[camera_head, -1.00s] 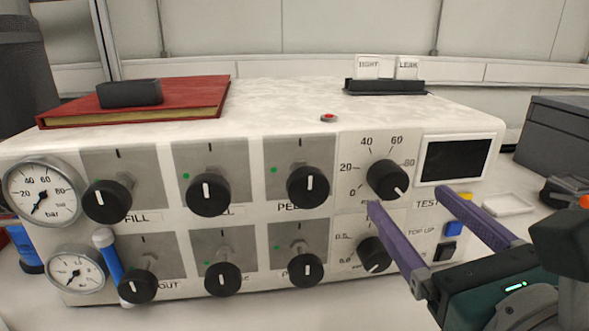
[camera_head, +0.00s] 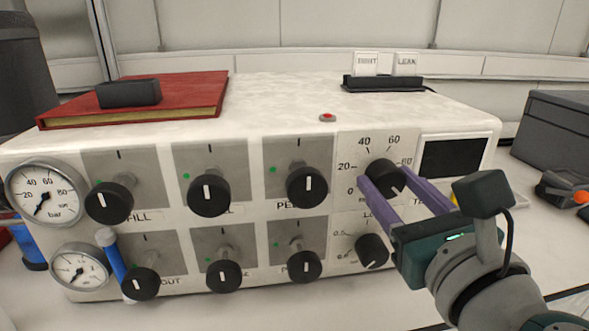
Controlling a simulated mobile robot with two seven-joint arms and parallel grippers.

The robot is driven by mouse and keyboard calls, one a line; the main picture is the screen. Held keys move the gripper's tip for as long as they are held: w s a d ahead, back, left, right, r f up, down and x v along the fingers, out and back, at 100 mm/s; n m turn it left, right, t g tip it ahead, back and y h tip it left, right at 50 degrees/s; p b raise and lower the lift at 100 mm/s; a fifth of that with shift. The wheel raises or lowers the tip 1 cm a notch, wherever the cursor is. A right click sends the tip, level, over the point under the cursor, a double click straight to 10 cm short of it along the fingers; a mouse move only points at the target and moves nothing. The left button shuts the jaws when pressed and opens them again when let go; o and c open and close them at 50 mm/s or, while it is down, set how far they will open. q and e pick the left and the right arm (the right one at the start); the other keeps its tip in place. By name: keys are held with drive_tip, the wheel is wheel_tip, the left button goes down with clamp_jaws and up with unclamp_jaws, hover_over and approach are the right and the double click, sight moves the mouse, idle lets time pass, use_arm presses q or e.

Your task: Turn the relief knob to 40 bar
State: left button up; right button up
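The relief knob (camera_head: 381,173) is a black round knob on the right of the white panel. Its scale reads 0, 20, 40, 60 and 80 around its left, top and right. Its white mark points to the lower right, beyond the 80. My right gripper (camera_head: 385,180) has purple fingers, one at the knob's lower left and one at its right. The fingers look open around the knob; I cannot tell whether they touch it. My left gripper is not in view.
A smaller-scale knob (camera_head: 371,251) sits just below, close to the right gripper. Several other black knobs fill the panel to the left, beside two gauges (camera_head: 46,193). A dark display (camera_head: 455,157) is at the right. A red book (camera_head: 190,95) lies on top.

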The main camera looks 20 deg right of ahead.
clamp_jaws()
